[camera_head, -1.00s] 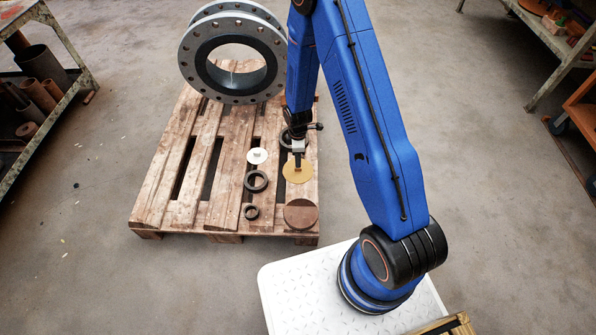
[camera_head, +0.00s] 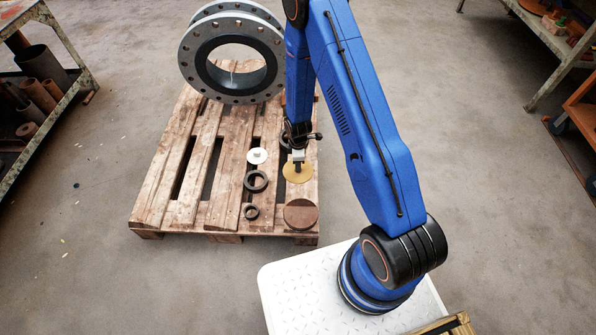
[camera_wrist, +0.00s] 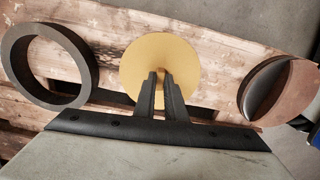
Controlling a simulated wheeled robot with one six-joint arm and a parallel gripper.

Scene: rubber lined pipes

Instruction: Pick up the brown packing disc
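A brown disc (camera_head: 300,214) lies flat near the front right corner of the pallet. In the wrist view the brown disc (camera_wrist: 285,90) is at the right edge, part dark and part reddish brown. A tan-yellow disc (camera_head: 292,176) lies just behind it, and the wrist view shows this yellow disc (camera_wrist: 160,55) in the middle. My gripper (camera_head: 298,171) points down over the yellow disc, not the brown one. In the wrist view my gripper (camera_wrist: 159,73) has its two fingers close together with a narrow gap. Whether the tips touch anything is hidden.
The wooden pallet (camera_head: 172,212) also bears a white disc (camera_head: 257,156), a dark ring (camera_head: 256,181), a smaller ring (camera_head: 251,212) and a large flanged pipe (camera_head: 200,72). The wrist view shows a dark ring (camera_wrist: 80,55) at left. Shelves stand at both sides.

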